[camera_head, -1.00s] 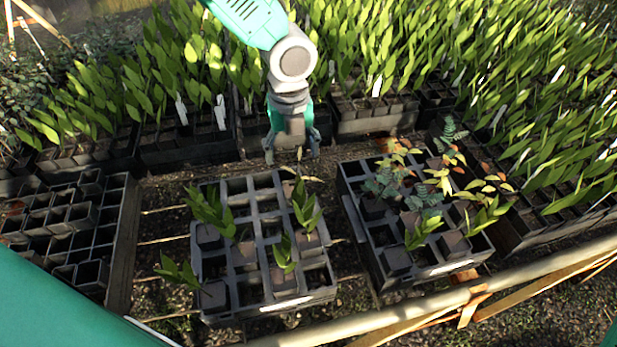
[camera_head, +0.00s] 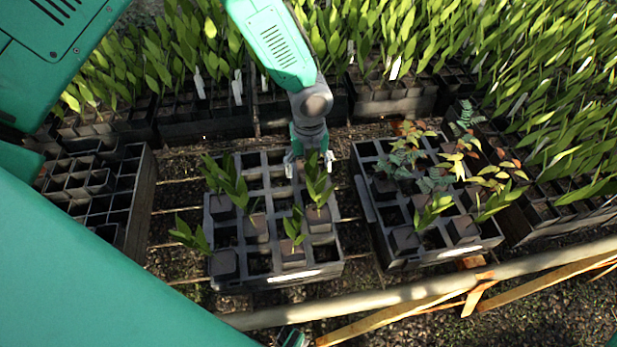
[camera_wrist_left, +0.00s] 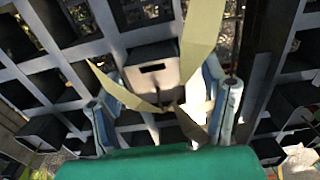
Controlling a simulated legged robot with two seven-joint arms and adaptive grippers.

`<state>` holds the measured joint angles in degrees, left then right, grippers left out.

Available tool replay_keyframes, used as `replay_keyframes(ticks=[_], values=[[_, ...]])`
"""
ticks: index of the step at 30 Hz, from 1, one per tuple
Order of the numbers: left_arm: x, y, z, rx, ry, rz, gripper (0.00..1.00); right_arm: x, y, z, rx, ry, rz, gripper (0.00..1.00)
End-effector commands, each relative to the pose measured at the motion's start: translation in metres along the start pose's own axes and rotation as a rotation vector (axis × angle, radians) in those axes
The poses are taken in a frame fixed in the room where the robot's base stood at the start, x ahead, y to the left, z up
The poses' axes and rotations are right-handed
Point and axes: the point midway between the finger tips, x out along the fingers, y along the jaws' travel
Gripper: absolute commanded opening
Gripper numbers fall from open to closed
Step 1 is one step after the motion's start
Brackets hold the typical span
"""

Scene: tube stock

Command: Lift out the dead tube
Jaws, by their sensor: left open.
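The dead tube (camera_wrist_left: 152,78) shows in the left wrist view as a square pot with pale, straw-coloured drooping leaves. It stands in a cell of the grey tray (camera_head: 277,281), which is left of centre in the head view. My left gripper (camera_head: 310,160) is over the back right of this tray. In the wrist view my left gripper (camera_wrist_left: 166,105) is open, with one finger on each side of the tube's leaves. I cannot tell whether the fingers touch the pot. In the head view the gripper and nearby green leaves hide the dead tube.
Several green-leaved tubes, one a front tube (camera_head: 293,254), share the tray. A second tray (camera_head: 425,259) with mixed plants stands close on the right. An empty-celled tray (camera_head: 134,218) is at left. Dense plant rows fill the back. A wooden rail (camera_head: 400,294) crosses the front.

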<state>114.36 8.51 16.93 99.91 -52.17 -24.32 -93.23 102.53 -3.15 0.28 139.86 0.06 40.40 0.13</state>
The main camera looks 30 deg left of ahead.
Motion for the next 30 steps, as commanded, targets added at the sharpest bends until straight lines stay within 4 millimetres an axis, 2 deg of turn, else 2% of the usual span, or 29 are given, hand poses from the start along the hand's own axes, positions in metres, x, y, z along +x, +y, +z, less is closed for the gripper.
replay_keyframes(ticks=[3, 9, 14, 15, 25, 30], values=[[0.007, 0.001, 0.001, -0.001, 0.0, -0.001, 0.67, 0.0, 0.0, 0.0, 0.001, 0.0, 0.0, 0.61], [0.007, 0.002, 0.001, -0.001, 0.001, -0.003, 0.67, 0.0, 0.0, 0.0, 0.0, 0.0, 0.0, 0.61], [0.007, 0.002, 0.001, -0.001, 0.001, -0.002, 0.11, 0.0, 0.0, 0.0, 0.0, 0.0, 0.0, 0.61], [0.007, 0.002, 0.001, -0.001, 0.001, -0.002, 0.06, 0.0, 0.0, 0.0, 0.0, 0.0, 0.0, 0.61], [0.006, 0.001, 0.001, -0.001, 0.001, -0.002, 0.06, 0.0, 0.0, 0.0, 0.0, 0.0, 0.0, 0.61], [-0.006, 0.001, 0.001, -0.001, 0.0, -0.004, 0.06, 0.0, 0.0, 0.0, 0.0, 0.0, 0.0, 0.61]])
